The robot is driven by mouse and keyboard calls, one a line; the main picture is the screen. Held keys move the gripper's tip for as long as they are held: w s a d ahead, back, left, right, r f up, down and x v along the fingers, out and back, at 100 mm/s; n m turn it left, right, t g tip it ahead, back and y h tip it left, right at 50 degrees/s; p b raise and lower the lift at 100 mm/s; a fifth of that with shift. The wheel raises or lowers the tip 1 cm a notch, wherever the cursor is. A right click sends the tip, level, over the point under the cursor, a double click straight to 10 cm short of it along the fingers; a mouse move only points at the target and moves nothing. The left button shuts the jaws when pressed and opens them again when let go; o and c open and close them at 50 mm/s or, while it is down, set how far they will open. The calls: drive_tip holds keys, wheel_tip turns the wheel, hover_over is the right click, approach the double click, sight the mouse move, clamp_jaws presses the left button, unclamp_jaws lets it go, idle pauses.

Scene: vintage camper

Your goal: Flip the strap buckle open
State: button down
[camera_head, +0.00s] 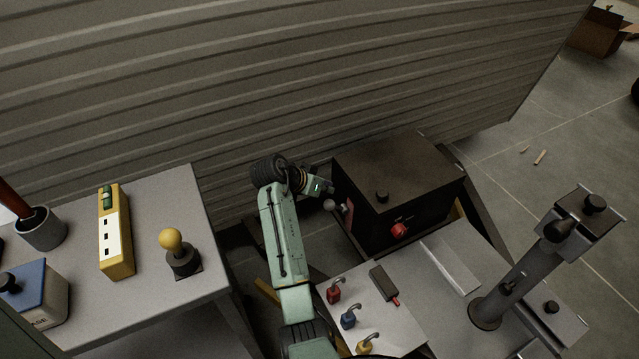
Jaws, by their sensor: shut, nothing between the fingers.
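My green arm reaches up the middle of the head view, and its gripper (320,188) is at the left side of a dark box (405,180). The gripper is small in view; its fingers look shut and hold nothing. A grey ball-ended lever (330,205) and a red plate (347,212) are just below it on the box's left side. I cannot tell whether they touch the gripper. I cannot clearly pick out a strap buckle. A dark flat piece with a red end (383,283) lies on the white panel (405,325).
Red (333,294), blue (348,320) and yellow (364,345) padlock-like pieces are on the panel. A grey post (515,280) stands at right. A grey table (185,205) at left bears a yellow block (115,240) and a yellow-knobbed joystick (172,242). A corrugated wall (250,90) closes the back.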

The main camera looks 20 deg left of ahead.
sight(336, 207)
drive_tip(key=shift+p+x, duration=0.3)
drive_tip(key=shift+x, duration=1.7)
drive_tip(key=shift+a, duration=0.1)
drive_tip(key=shift+s+a+f+t+b, duration=0.1)
drive_tip(key=shift+s+f+t+b, duration=0.15)
drive_tip(key=shift+b, duration=0.35)
drive_tip(key=shift+s+a+t+h+b, duration=0.1)
drive_tip(key=shift+a+t+h+b, duration=0.05)
drive_tip(key=shift+t+h+b, duration=0.2)
drive_tip(key=s+f+t+h+b, duration=0.1)
drive_tip(key=b, duration=0.2)
drive_tip(key=s+a+f+t+b, duration=0.1)
drive_tip(key=b, duration=0.2)
drive_tip(key=shift+s+a+f+h+b, duration=0.1)
drive_tip(key=shift+a+h+b, duration=0.25)
drive_tip(key=shift+b, duration=0.05)
drive_tip(key=shift+s+a+f, duration=0.1)
drive_tip(key=shift+s, duration=0.05)
